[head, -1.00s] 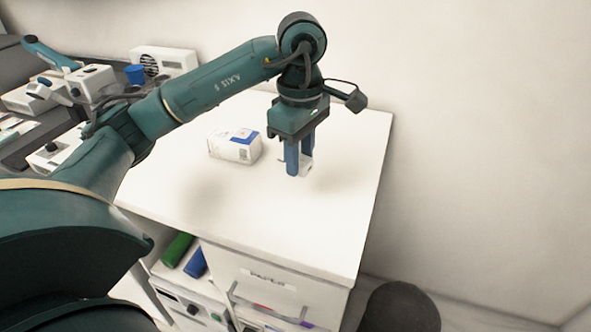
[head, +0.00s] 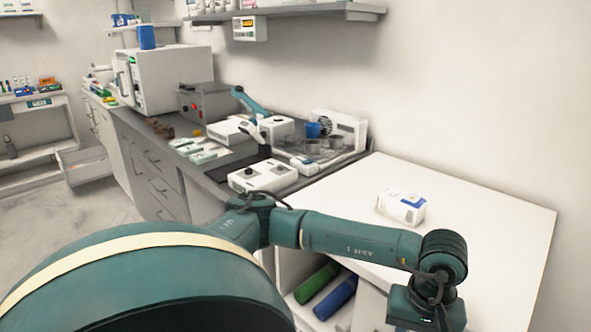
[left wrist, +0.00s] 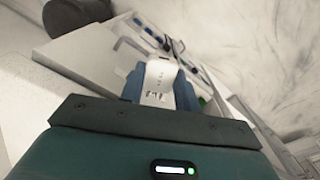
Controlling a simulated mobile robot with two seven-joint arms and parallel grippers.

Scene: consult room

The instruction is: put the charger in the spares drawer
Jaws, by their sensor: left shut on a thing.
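My left gripper (left wrist: 160,86) is shut on the white charger (left wrist: 161,73), seen in the left wrist view as a small white block with dark marks between the blue fingers. In the head view only the body of this gripper shows at the bottom right, in front of the white cabinet; its fingers and the charger are cut off below. A pale drawer (head: 84,166) stands open at the far left, across the room; no label on it is readable, so I cannot tell if it is the spares drawer. My right gripper is not in view.
The white cabinet top (head: 480,220) holds a white and blue box (head: 401,207). Green (head: 317,283) and blue (head: 336,297) rolls lie on its shelf. The dark counter (head: 215,165) beside it is crowded with instruments. Open floor (head: 95,215) lies at the left.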

